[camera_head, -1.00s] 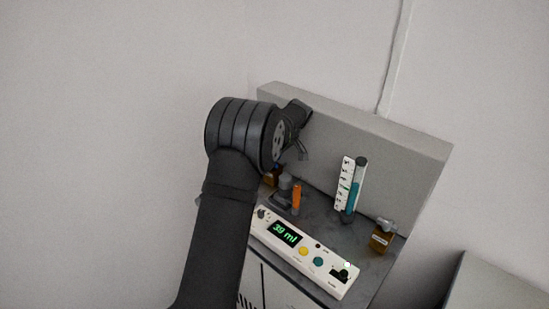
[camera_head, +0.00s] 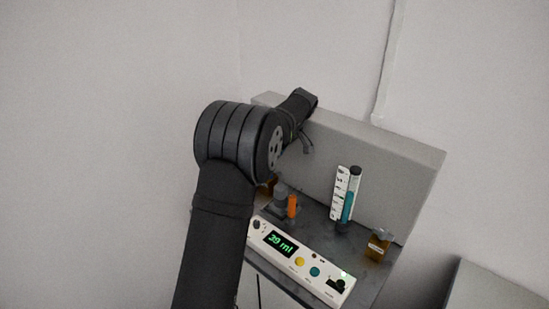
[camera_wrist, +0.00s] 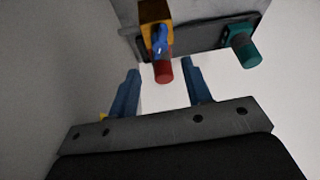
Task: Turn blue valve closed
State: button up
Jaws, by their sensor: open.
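A small blue handle (camera_wrist: 160,40), which looks like the blue valve, sits against an amber block (camera_wrist: 156,14) in the wrist view. A red cylinder (camera_wrist: 163,71) sticks out just below it. My gripper (camera_wrist: 161,68) is open, with its two blue fingers apart and nothing held between them. The blue handle lies a little beyond the fingertips, roughly in line with the gap. The red cylinder's end shows between the tips; I cannot tell whether anything touches. In the head view my arm hides the gripper, and I cannot make out the blue valve there.
A teal cylinder (camera_wrist: 243,48) stands right of the fingers in the wrist view. The head view shows a white panel reading 39 ml (camera_head: 297,258), an orange piece (camera_head: 292,206), a teal-filled tube (camera_head: 350,200), an amber bottle (camera_head: 377,245) and a grey back wall (camera_head: 385,175).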

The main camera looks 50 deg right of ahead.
jog(key=a+r+m+g+h, duration=0.3)
jog(key=a+r+m+h, duration=0.35)
jog(key=m, duration=0.75)
jog(key=shift+y, duration=0.85)
jog(key=x, duration=0.5)
jog(key=w+x, duration=0.1)
jog(key=x, duration=0.9)
jog(key=shift+w, duration=0.2)
grip_shut()
